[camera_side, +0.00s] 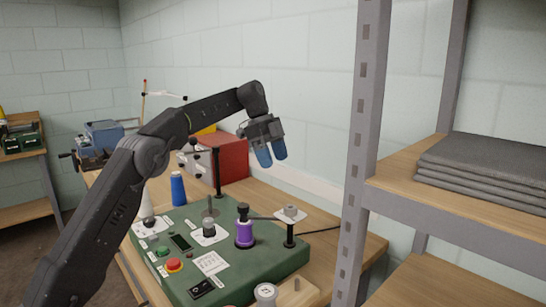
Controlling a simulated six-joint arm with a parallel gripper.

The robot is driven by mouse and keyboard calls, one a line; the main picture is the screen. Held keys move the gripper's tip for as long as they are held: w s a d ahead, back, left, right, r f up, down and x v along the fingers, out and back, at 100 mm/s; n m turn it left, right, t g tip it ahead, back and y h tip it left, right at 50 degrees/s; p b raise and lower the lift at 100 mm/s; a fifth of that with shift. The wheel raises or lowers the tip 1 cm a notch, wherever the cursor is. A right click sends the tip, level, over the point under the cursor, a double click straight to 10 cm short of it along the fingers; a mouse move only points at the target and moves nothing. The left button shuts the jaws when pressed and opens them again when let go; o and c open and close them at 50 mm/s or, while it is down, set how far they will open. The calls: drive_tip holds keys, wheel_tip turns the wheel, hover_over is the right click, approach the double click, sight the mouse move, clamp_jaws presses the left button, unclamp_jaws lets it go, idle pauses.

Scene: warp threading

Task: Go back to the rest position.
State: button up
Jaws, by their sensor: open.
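My gripper (272,156) has two blue fingertips pointing down and is at the upper middle of the side view. It hangs in the air above the back of the green machine base (262,275), touching nothing that I can see. The fingers are apart with nothing between them. A purple spool (244,233) with a dark top stands upright on the green base, below and to the left of the gripper. A dark post (289,235) with a light round cap stands to its right.
The air around the gripper looks clear.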

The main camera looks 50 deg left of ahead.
drive_tip(key=s+d+r+n+t+y, duration=0.1)
drive_tip(key=s+d+r+n, duration=0.1)
drive_tip(key=s+d+n, duration=0.4)
drive_tip(key=s+d+r+n+t+y, duration=0.1)
drive_tip(key=s+d+r, duration=0.2)
drive_tip(key=s, duration=0.5)
drive_tip(key=s+d+f+n+t+y, duration=0.1)
drive_tip(key=s+f+n, duration=0.3)
drive_tip(key=s, duration=0.6)
drive_tip(key=s+d+f+n+t+y, duration=0.1)
drive_tip(key=s+d+f+n, duration=0.2)
drive_tip(key=s+f, duration=0.5)
drive_tip(key=shift+s+d+n+t, duration=0.25)
drive_tip(key=shift+s+n, duration=0.35)
drive_tip(key=shift+s, duration=0.55)
